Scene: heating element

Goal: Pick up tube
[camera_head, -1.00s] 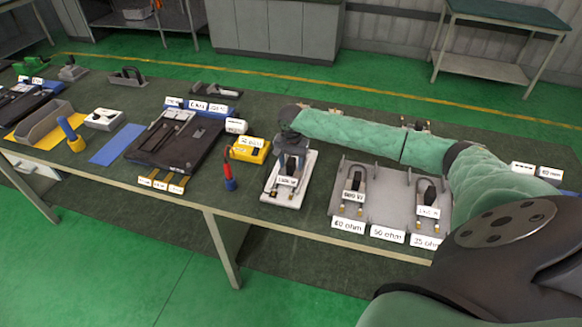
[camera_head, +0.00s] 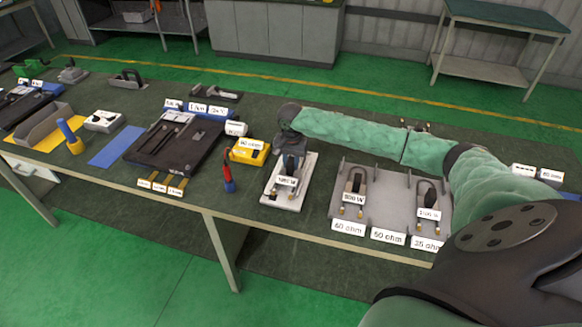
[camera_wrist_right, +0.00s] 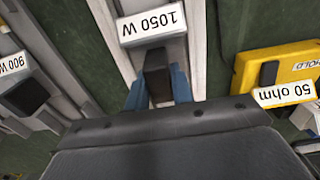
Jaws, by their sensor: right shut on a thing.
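The tube unit labelled 1050 W, with a black block-shaped handle (camera_wrist_right: 157,77), stands on a white holder (camera_head: 272,196) near the front edge of the bench. My right gripper (camera_head: 290,166) reaches down over it from above. In the right wrist view its blue fingers stand on both sides of the black handle and are shut on it. The label shows upside down just beyond the handle. The gripper and labels hide most of the tube itself. I cannot tell any gap between unit and holder. My left gripper is not in view.
A grey rack (camera_head: 383,206) with two labelled units and ohm labels stands to the right. A yellow box (camera_head: 250,152) and a red-and-blue tool (camera_head: 228,178) stand to the left. A black panel (camera_head: 170,150) lies further left. My right arm spans the bench's right side.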

